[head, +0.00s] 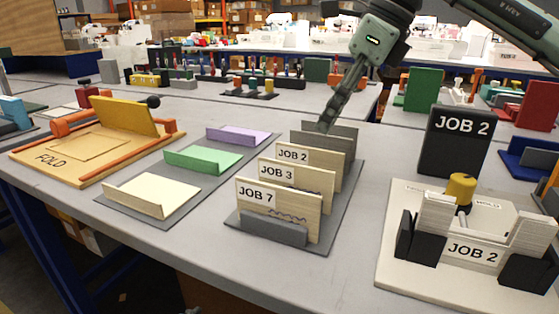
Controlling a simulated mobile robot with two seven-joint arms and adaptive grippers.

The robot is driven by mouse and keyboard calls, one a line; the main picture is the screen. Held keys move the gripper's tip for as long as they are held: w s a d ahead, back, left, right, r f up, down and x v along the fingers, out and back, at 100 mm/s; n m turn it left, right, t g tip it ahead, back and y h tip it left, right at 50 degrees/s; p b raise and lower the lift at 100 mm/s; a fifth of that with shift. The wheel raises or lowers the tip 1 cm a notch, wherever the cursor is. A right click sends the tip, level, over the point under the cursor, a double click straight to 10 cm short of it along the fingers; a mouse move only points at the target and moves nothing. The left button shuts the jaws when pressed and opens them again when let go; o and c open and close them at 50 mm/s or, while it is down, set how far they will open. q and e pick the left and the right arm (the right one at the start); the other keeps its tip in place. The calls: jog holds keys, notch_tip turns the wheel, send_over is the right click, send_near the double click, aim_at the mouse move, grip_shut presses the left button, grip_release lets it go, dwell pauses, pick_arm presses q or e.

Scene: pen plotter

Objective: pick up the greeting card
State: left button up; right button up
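No item is labelled as a greeting card, so I cannot tell which one is meant. Cream (152,195), green (203,159) and purple (238,136) folded pieces lie in a row on a grey tray (112,206). A dark grey rack (274,230) holds upright pale panels marked JOB 2 (322,160), JOB 3 (310,185) and JOB 7 (300,212). My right gripper (326,124) points down at the rack's back end, beside its rear grey divider. It is seen edge-on; its opening and any contact are unclear. My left gripper is out of view.
A plotter-like fixture (395,282) with a JOB 2 plate, yellow knob (461,187) and dark blocks stands at right. A black JOB 2 sign (455,142) rises behind it. A FOLD board (52,158) with a yellow flap sits at left. Bare table separates rack and fixture.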

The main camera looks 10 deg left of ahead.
aim_at(309, 152)
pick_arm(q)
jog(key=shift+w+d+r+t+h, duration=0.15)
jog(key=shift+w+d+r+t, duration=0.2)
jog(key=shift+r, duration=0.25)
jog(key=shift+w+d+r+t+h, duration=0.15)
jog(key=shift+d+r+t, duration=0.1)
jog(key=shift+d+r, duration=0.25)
pick_arm(e)
jog(key=shift+w+x, duration=0.15)
jog(key=shift+x, duration=1.95)
jog(key=shift+w+x, duration=0.15)
jog(key=shift+x, duration=2)
pick_arm(q)
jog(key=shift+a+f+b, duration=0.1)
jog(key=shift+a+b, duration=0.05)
jog(key=shift+b, duration=0.2)
pick_arm(e)
jog(key=shift+f+h, duration=0.2)
jog(key=shift+h, duration=0.1)
grip_shut()
